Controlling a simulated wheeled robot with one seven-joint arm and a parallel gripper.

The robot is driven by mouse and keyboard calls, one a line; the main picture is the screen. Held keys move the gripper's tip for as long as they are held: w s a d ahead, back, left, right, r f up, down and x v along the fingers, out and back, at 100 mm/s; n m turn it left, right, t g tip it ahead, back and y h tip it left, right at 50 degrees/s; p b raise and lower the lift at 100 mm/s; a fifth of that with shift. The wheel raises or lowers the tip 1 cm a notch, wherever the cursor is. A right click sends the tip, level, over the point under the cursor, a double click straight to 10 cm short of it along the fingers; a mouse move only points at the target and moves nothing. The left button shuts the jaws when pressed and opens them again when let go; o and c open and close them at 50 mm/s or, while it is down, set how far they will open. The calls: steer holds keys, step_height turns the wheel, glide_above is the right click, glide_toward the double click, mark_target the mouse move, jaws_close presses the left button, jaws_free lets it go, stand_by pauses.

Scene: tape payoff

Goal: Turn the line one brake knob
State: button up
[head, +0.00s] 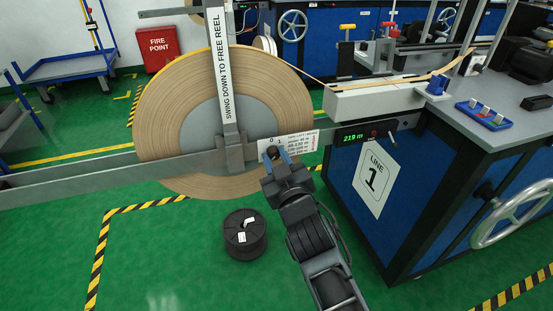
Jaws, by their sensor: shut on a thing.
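The brake knob (272,152) is a small dark knob at a white label plate (302,142) marked 0 and 1. The plate is on the grey horizontal beam (70,177) in front of the large tan tape reel (165,115). My gripper (274,155) is at the plate, with its blue-tipped fingers shut on the knob. The fingers and wrist hide part of the knob, and its pointing direction is too small to tell. The line 1 sign (375,181) is on the blue cabinet to the right.
An upright arm reading "swing down to free reel" (226,70) crosses the reel. A black spool (245,234) stands on the green floor below. A display (353,138) reads 219 m. A handwheel (510,213) sticks out at right. Floor at lower left is clear.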

jaws_close()
steer(key=shift+n, duration=0.3)
steer(key=n+p, duration=0.1)
steer(key=n, duration=0.2)
steer(key=shift+n, duration=0.3)
steer(key=shift+n+p, duration=0.7)
steer(key=shift+n, duration=1.6)
steer(key=o, duration=0.9)
jaws_free()
steer(key=shift+s, duration=0.1)
